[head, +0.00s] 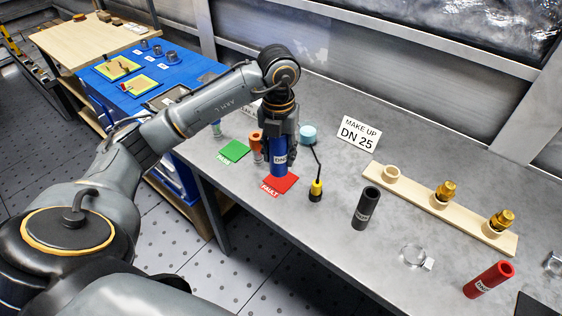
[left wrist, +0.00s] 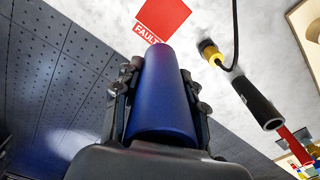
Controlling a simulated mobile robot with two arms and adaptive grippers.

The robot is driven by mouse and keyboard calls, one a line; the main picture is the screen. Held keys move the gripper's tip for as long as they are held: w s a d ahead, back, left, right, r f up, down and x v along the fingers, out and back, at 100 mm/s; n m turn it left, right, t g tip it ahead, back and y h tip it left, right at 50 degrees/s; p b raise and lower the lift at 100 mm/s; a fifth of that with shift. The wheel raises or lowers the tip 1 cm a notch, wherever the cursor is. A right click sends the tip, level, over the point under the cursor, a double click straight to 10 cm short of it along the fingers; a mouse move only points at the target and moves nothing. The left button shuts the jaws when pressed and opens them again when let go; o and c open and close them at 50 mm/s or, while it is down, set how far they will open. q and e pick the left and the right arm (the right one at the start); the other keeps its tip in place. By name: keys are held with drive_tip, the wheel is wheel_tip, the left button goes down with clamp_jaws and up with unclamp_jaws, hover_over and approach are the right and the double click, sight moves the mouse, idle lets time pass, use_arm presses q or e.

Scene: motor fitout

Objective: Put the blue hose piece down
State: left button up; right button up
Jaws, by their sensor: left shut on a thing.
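The blue hose piece (head: 279,165) is upright in my left gripper (head: 279,146), which is shut on it. Its lower end is at the red FAULT mat (head: 283,185) in the head view; I cannot tell whether it touches. In the left wrist view the blue hose piece (left wrist: 160,95) lies between both fingers of my left gripper (left wrist: 160,90). The red FAULT mat (left wrist: 164,17) shows past its far end. My right gripper is not in view.
A yellow-black tool with a cable (head: 316,190) stands right of the red mat. A green mat (head: 234,151) and an orange-brown piece (head: 256,148) are to the left. A black hose piece (head: 367,207), wooden rack (head: 410,195) and red hose piece (head: 489,280) are further right.

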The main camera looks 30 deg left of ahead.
use_arm(q)
drive_tip(key=w+f, duration=0.1)
drive_tip(key=w+a+f, duration=0.1)
drive_tip(key=f, duration=0.1)
drive_tip(key=w+a+f+p, duration=0.1)
drive_tip(key=f, duration=0.1)
drive_tip(key=shift+w+f, duration=0.2)
drive_tip(key=shift+w, duration=0.2)
wheel_tip(320, 180, down, 3)
drive_tip(key=shift+w+a+p, duration=0.1)
drive_tip(key=shift+w+p, duration=0.05)
drive_tip(key=shift+p, duration=0.65)
drive_tip(key=shift+f, duration=0.2)
drive_tip(key=shift+f, duration=0.1)
drive_tip(key=shift+f, duration=0.15)
drive_tip(key=o, duration=1.2)
drive_tip(key=shift+o, duration=0.2)
